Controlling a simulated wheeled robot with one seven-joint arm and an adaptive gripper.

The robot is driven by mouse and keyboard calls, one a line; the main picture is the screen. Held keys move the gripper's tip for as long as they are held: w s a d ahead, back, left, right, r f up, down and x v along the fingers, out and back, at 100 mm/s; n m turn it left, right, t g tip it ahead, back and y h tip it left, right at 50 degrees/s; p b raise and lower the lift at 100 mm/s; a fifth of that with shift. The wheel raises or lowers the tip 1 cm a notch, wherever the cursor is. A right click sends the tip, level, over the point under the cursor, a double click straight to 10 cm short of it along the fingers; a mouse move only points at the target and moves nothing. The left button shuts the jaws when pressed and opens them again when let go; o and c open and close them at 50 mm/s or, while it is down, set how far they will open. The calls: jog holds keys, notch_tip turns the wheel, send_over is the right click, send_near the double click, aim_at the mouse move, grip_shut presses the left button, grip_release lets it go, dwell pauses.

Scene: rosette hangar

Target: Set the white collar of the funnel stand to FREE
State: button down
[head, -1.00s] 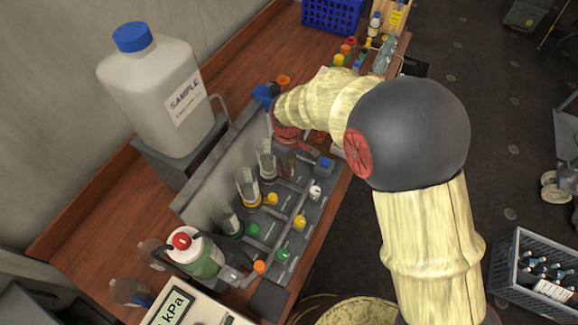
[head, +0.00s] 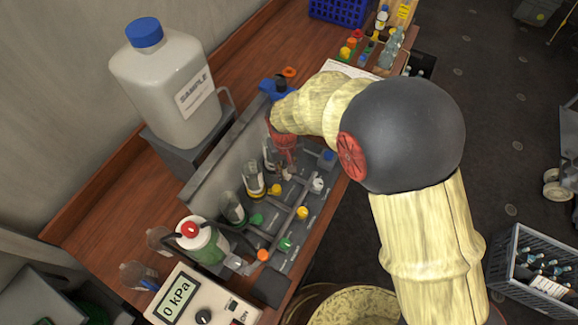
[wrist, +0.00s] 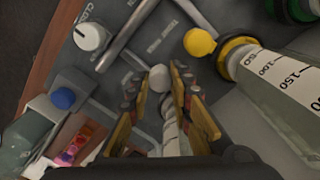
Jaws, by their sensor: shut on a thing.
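The funnel stand (head: 205,178) runs along the bench, with clear graduated funnels in white, yellow and green collars. My gripper (wrist: 160,88) is shut on the white collar's round white knob (wrist: 160,78), which sits between its finger pads. The white collar's funnel (head: 268,157) is beside my gripper (head: 285,158) in the head view and partly hidden by it. In the wrist view, the collar ring is mostly hidden behind the fingers. I cannot read a FREE mark or tell the collar's setting.
The yellow collar (wrist: 234,57) and its yellow knob (wrist: 200,42) are close on the right. A white tap (wrist: 90,35) and blue tap (wrist: 63,98) lie left. Pipes cross between them. A sample bottle (head: 165,85) stands behind; a pressure meter (head: 215,305) is at the front.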

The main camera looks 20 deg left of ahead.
jog(key=shift+s+a+m, duration=0.15)
jog(key=shift+s+m, duration=0.05)
jog(key=shift+m, duration=0.2)
jog(key=c, duration=1.6)
grip_release()
notch_tip(320, 180, up, 12)
jog(key=shift+s+a, duration=0.1)
